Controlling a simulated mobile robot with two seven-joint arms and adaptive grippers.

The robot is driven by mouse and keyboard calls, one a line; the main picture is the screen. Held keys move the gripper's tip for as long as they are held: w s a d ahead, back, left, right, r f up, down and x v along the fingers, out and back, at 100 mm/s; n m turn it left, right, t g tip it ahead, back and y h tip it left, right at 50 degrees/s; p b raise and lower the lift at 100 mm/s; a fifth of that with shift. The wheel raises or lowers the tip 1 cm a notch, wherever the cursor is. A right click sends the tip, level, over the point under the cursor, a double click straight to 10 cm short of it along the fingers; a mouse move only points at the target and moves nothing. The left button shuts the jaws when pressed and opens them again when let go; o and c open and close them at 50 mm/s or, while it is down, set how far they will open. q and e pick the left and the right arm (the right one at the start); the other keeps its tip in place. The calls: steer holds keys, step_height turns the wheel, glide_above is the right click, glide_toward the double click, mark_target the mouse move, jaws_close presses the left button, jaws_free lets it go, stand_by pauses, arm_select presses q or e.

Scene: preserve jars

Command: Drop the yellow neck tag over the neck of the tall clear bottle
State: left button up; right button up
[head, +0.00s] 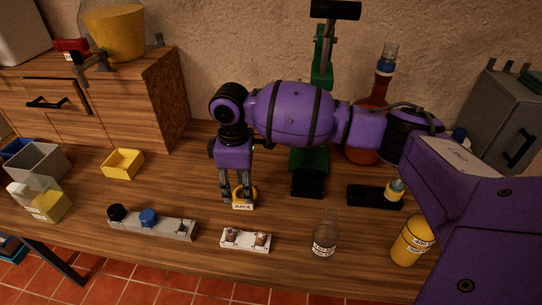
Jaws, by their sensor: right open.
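The yellow neck tag (249,192) is a ring with a white lettered plate, on the wooden counter below my right gripper. My right gripper (236,197) points down with its fingers apart at the tag; the fingers hide part of the ring, and I cannot tell whether they touch it. A clear bottle (325,228) with a white label stands upright near the counter's front edge, right of the tag; its see-through upper part is faint. I see no tag on it. My left gripper is not in view.
A yellow bottle (412,240) stands at right, beside my arm. A green press (309,160) stands behind.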

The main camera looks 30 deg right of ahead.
mark_target(242, 199)
steer(key=f, duration=0.5)
steer(key=shift+s+d+f, duration=0.1)
steer(key=shift+s+f, duration=0.15)
steer(key=shift+f, duration=0.05)
steer(key=shift+r, duration=0.1)
jaws_close()
